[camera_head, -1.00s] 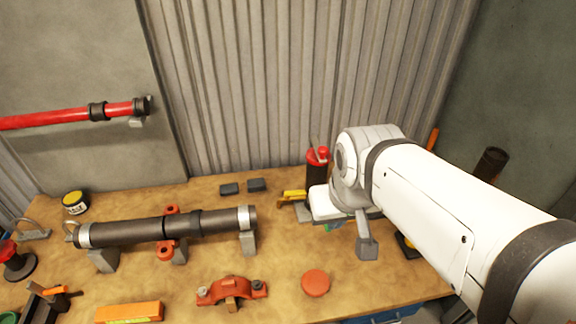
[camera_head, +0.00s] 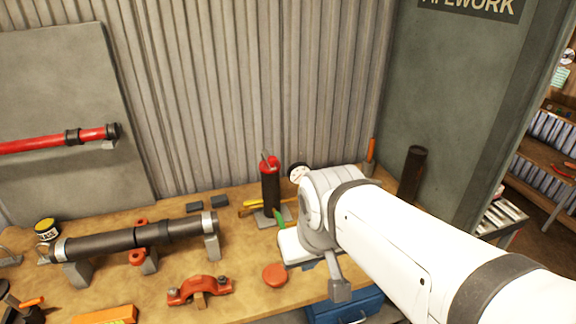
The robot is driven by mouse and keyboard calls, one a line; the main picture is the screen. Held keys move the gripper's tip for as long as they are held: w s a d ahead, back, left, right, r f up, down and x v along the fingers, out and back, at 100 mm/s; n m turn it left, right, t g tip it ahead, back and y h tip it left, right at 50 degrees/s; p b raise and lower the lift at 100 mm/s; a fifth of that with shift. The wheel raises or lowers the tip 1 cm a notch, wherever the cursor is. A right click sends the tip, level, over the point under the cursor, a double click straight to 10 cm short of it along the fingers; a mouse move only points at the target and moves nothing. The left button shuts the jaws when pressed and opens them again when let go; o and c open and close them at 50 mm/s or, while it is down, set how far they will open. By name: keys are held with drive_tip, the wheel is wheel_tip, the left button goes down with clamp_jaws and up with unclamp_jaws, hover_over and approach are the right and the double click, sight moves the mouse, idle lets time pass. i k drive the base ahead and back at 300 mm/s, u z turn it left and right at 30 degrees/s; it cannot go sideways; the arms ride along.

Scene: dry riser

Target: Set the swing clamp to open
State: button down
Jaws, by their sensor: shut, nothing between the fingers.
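I cannot tell for sure which fixture is the swing clamp. A black upright cylinder with a red top and a thin lever (camera_head: 270,185) stands on a grey base at the back of the bench, left of my wrist. A low black fitting with an orange handle (camera_head: 25,304) is cut by the left edge. My gripper (camera_head: 340,289) hangs below my wrist near the bench's front right edge. It looks shut and empty, apart from both fixtures. My wrist hides part of the bench behind it.
A dark pipe (camera_head: 105,243) lies on grey supports on the bench (camera_head: 240,295). A red bracket (camera_head: 200,290), a red disc (camera_head: 275,276) and an orange box (camera_head: 104,315) lie in front. A blue box (camera_head: 345,308) sits below the front edge. A dark tube (camera_head: 412,172) stands at right.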

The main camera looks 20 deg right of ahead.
sight(270, 160)
drive_tip(key=z, duration=1.05)
drive_tip(key=k, duration=0.65)
drive_tip(key=u, duration=0.5)
drive_tip(key=i, duration=1)
drive_tip(key=u, duration=0.05)
